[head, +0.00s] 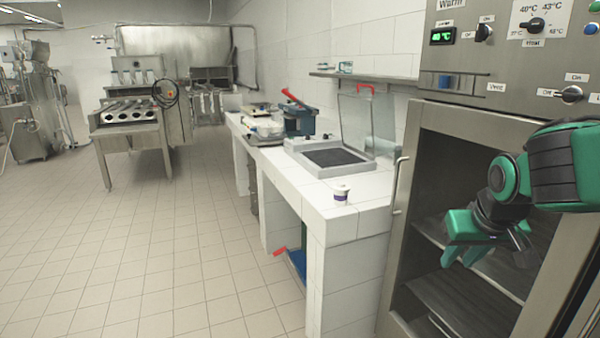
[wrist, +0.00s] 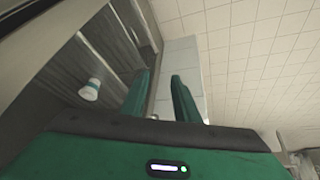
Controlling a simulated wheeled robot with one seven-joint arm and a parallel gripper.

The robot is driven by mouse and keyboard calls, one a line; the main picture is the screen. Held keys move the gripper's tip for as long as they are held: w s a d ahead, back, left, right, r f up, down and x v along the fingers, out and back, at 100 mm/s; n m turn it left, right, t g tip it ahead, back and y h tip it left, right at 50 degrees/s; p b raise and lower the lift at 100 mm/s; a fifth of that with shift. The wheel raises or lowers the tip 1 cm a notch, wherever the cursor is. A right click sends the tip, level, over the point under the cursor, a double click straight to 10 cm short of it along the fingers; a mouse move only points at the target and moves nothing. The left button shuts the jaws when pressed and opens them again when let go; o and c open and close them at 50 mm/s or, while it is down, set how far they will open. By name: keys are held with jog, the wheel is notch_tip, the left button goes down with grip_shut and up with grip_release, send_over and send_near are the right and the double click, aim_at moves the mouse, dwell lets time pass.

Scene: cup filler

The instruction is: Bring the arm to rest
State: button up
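My gripper (head: 464,256) is green and hangs in front of the steel cabinet's (head: 440,170) open front, at the right of the head view. In the wrist view its two fingers (wrist: 160,95) stand apart with nothing held between them. The wrist view shows a white cup-like thing (wrist: 90,89) left of the fingers, by the dark cabinet shelves.
The cabinet's door frame and shelves (head: 465,300) are close to my gripper. A device with a raised clear lid (head: 355,125) stands on the counter. A filling machine (head: 130,110) stands at the back left. The tiled floor (head: 180,250) on the left is clear.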

jog(key=s+a+f+n+y, duration=0.1)
jog(key=s+a+f, duration=0.25)
jog(key=s, duration=0.25)
jog(key=s+d+f+m+g, duration=0.1)
jog(key=s+d+m+g, duration=0.1)
jog(key=s+d, duration=0.3)
jog(key=s+d+f+m+g, duration=0.1)
jog(key=s+d+m+g, duration=0.2)
jog(key=s+d, duration=0.3)
jog(key=s+m, duration=0.1)
jog(key=s, duration=0.4)
jog(key=shift+s+g, duration=0.3)
jog(key=shift+s, duration=0.05)
jog(key=shift+d, duration=0.1)
jog(key=shift+w+f, duration=0.2)
jog(key=shift+w, duration=0.45)
jog(key=shift+o, duration=0.4)
